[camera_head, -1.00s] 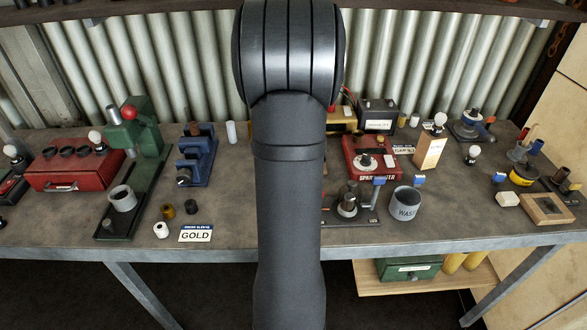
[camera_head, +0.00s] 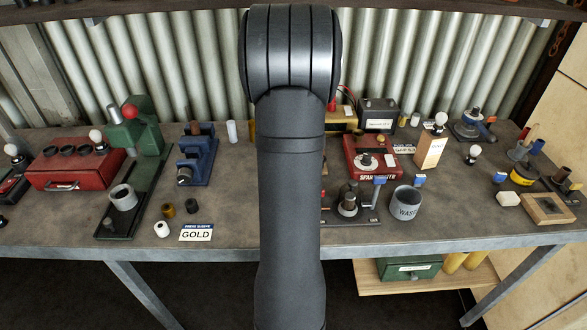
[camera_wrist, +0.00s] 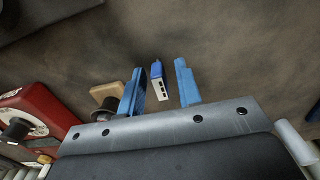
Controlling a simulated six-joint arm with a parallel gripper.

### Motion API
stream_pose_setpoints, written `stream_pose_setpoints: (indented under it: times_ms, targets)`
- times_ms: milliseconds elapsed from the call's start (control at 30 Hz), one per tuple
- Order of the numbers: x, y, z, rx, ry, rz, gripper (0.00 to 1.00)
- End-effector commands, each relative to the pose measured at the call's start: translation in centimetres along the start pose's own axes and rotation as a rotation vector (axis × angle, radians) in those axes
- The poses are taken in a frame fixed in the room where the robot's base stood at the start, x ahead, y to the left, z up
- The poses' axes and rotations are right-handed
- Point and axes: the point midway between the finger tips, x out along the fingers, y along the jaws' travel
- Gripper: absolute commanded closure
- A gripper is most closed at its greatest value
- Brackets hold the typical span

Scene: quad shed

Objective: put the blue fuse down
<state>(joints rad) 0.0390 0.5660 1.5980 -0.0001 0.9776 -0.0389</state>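In the wrist view a small fuse (camera_wrist: 157,82) with a blue top and a pale, dark-spotted side lies between the two blue fingers of my gripper (camera_wrist: 160,86). A narrow gap shows on each side of it, so my gripper looks open around it. The bench top is behind it; I cannot tell whether the fuse touches the bench. In the head view my arm hides my gripper and this fuse.
A red spark tester (camera_head: 371,157) stands right of my arm, with a grey waste cup (camera_head: 406,203) in front of it. A green press (camera_head: 136,150), blue vise (camera_head: 197,158) and GOLD card (camera_head: 196,232) are at left. Bare bench (camera_head: 235,205) shows left of my arm.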

Motion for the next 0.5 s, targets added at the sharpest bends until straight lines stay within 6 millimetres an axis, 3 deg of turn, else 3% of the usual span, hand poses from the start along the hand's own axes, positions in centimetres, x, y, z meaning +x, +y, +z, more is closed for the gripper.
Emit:
stream_pose_setpoints:
  times_ms: [233, 500]
  targets:
    - [-1.6, 0.0, -0.1, 0.0, 0.004, 0.0, 0.68]
    - [-7.2, 0.0, -0.1, 0.0, 0.006, 0.0, 0.68]
